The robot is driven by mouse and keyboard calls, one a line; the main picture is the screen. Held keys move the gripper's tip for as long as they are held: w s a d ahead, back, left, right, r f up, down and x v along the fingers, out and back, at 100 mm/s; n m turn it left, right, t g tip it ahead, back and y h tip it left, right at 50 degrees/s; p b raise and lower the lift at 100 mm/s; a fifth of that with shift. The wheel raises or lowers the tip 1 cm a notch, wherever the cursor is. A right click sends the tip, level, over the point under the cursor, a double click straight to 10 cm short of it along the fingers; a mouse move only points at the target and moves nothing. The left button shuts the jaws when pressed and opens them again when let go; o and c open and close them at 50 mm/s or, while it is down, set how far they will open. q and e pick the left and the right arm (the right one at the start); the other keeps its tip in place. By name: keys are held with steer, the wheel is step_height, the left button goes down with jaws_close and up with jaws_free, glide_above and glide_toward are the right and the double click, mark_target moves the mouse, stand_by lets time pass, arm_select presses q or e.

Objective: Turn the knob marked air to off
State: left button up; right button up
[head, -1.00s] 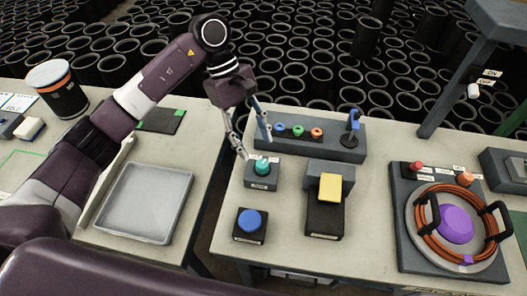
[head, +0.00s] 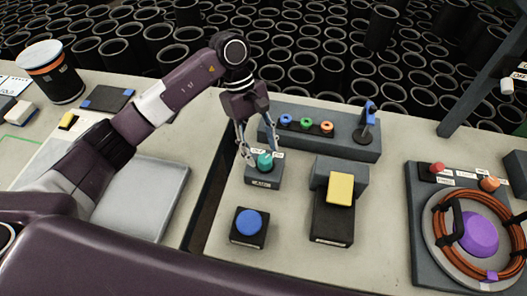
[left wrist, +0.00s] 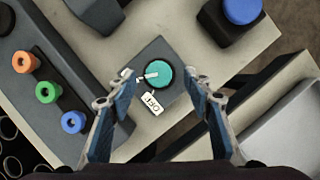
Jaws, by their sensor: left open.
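The teal knob (head: 264,161) with a white pointer line sits on a small grey box (head: 262,178) near the left edge of the right table. Small white labels lie beside it and one is on the box front; I cannot read them surely. My left gripper (head: 263,153) is open just above the box, fingertips on either side of the knob. In the left wrist view the knob (left wrist: 158,75) shows ahead of and between the spread fingers (left wrist: 160,100), its pointer toward the left and a label below it. I cannot tell if the fingers touch it. My right gripper is not in view.
A blue button (head: 249,222) stands in front of the knob box, and a yellow-topped device (head: 340,188) to its right. Behind is a grey block (head: 350,148) with blue, green and orange rings and a blue lever (head: 368,115). A grey tray (head: 150,195) lies left, past a gap.

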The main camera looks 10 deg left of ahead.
mark_target(265, 162)
arm_select(q)
steer(key=shift+x, duration=1.3)
steer(key=shift+w, duration=0.1)
